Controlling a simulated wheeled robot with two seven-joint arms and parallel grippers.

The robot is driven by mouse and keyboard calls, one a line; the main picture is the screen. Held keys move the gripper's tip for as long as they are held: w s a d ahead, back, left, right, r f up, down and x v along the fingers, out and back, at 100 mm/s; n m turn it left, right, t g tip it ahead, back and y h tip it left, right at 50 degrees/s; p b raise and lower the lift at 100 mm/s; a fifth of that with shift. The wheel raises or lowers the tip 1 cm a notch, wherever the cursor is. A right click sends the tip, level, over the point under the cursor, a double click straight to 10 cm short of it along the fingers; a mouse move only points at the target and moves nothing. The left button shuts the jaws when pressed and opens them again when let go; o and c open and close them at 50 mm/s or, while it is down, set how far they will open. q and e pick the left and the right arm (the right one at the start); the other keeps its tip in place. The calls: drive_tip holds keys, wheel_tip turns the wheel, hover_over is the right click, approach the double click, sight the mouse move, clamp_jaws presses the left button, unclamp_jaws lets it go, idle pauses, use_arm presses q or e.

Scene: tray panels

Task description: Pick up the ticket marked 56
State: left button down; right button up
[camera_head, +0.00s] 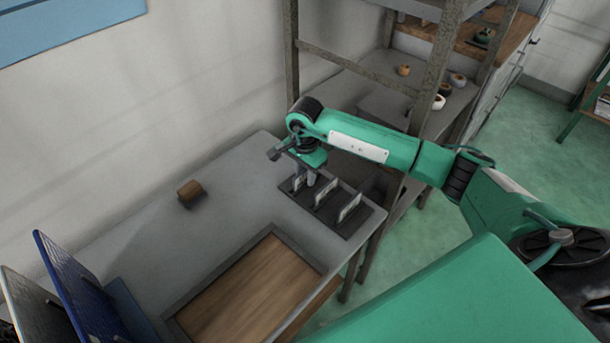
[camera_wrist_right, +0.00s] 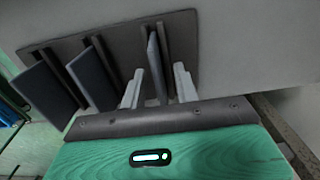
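A dark rack (camera_head: 332,221) on the grey counter holds three upright, thin tickets: a left one (camera_head: 298,183), a middle one (camera_head: 325,192) and a right one (camera_head: 349,207). I cannot read a number on any of them. My right gripper (camera_head: 312,179) is low over the rack's left end. In the right wrist view its two pale fingers (camera_wrist_right: 158,90) are apart, one on each side of an upright ticket (camera_wrist_right: 155,60), with a gap on both sides. The other two tickets (camera_wrist_right: 92,78) (camera_wrist_right: 42,90) stand to the left there. My left gripper is out of view.
A small brown block (camera_head: 190,192) sits on the counter left of the rack. A wooden inset (camera_head: 250,295) lies in front. Blue and grey panels (camera_head: 75,285) stand at lower left. A shelf frame (camera_head: 430,75) with small pots rises behind the rack.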

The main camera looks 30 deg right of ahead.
clamp_jaws()
drive_tip(key=shift+r, duration=0.15)
